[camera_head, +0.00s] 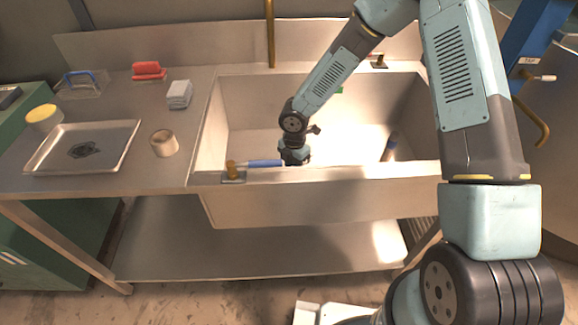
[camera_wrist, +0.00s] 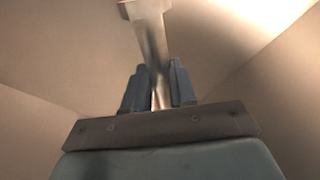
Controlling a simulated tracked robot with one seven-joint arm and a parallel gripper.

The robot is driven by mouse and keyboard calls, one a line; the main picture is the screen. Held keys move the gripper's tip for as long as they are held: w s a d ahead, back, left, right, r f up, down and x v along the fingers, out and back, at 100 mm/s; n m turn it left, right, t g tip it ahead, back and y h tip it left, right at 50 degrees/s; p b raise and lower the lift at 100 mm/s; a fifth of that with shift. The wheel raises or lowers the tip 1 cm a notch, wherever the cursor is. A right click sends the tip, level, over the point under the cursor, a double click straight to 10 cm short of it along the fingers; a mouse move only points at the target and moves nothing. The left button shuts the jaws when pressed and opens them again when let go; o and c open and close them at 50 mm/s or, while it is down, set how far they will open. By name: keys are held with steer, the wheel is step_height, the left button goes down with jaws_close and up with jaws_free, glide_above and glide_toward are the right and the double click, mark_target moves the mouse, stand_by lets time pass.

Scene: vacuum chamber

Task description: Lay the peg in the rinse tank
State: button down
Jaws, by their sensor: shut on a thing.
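The rinse tank (camera_head: 350,172) is a large pale basin set into the bench in the head view. My arm reaches down into it, and my gripper (camera_head: 294,158) is low inside, near the front wall; its fingertips are hidden there. In the wrist view, my gripper (camera_wrist: 158,92) is shut on the peg (camera_wrist: 151,38), a metallic bar with a wider flat end that sticks out beyond the fingers. Pale tank walls surround it. The peg is hidden in the head view, and I cannot tell whether it touches the tank floor.
A brass fitting with a blue handle (camera_head: 262,163) lies along the front rim, close to my gripper.

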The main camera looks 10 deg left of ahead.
steer(key=shift+f, duration=0.6)
steer(key=c, duration=0.9)
jaws_free()
step_height(320, 180, up, 13)
steer(key=shift+w+d+r, duration=0.1)
steer(key=shift+w+r, duration=0.05)
